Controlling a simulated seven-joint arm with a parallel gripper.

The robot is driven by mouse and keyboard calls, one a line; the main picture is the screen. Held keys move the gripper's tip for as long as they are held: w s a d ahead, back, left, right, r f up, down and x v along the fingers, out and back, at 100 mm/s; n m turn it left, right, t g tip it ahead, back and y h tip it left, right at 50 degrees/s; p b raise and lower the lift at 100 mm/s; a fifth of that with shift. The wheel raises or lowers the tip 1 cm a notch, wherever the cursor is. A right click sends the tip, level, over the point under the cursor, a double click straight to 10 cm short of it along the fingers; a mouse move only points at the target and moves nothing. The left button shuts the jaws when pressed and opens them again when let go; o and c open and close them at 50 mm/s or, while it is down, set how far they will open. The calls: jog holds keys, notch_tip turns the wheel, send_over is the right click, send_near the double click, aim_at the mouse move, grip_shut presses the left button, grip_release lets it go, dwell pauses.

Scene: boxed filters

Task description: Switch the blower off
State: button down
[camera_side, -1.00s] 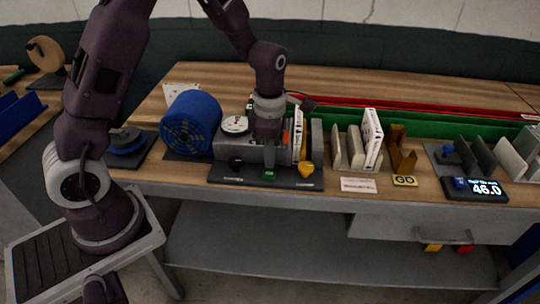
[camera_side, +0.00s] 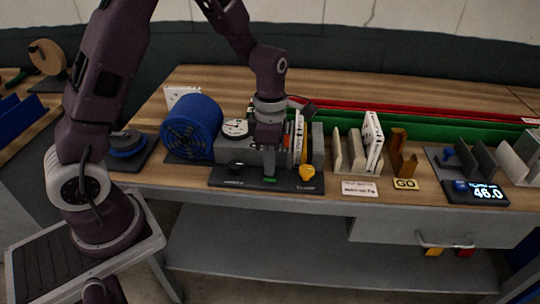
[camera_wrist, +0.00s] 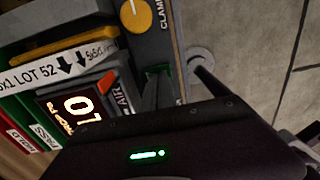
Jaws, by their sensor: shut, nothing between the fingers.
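The blower (camera_side: 191,127) is a blue drum with a grille, at the left of a grey test station (camera_side: 225,180). A small green switch (camera_side: 270,180) sits on the station's front plate, between a black knob (camera_side: 236,167) and a yellow knob (camera_side: 307,172). My gripper (camera_side: 269,170) is shut and empty, pointing down right at the green switch and partly covering it. In the wrist view the green switch (camera_wrist: 157,69) shows close by the dark fingers. I cannot tell whether they touch it.
A round gauge (camera_side: 235,128) stands on the station. The yellow CLAMP knob (camera_wrist: 136,15) and a lit display (camera_wrist: 76,108) are close to the gripper. White and brown racks (camera_side: 402,155), a GO tag (camera_side: 404,184) and a 46.0 readout (camera_side: 478,190) stand to the right.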

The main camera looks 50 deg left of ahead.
notch_tip(320, 180, up, 14)
jog(key=w+a, duration=0.1)
jog(key=shift+w+a+f, duration=0.15)
jog(key=shift+w+a, duration=0.15)
jog(key=shift+w, duration=0.05)
jog(key=s+d+r+m+t, duration=0.25)
jog(key=s+r+m, duration=0.45)
jog(key=s+m, duration=0.6)
jog(key=s+f+m+t, duration=0.1)
jog(key=s+m+t, duration=0.2)
jog(key=s+m, duration=0.5)
jog(key=m, duration=0.6)
jog(key=shift+s+d, duration=0.35)
jog(key=shift+d, duration=0.05)
jog(key=shift+f+t, duration=0.1)
jog(key=shift+t, duration=0.15)
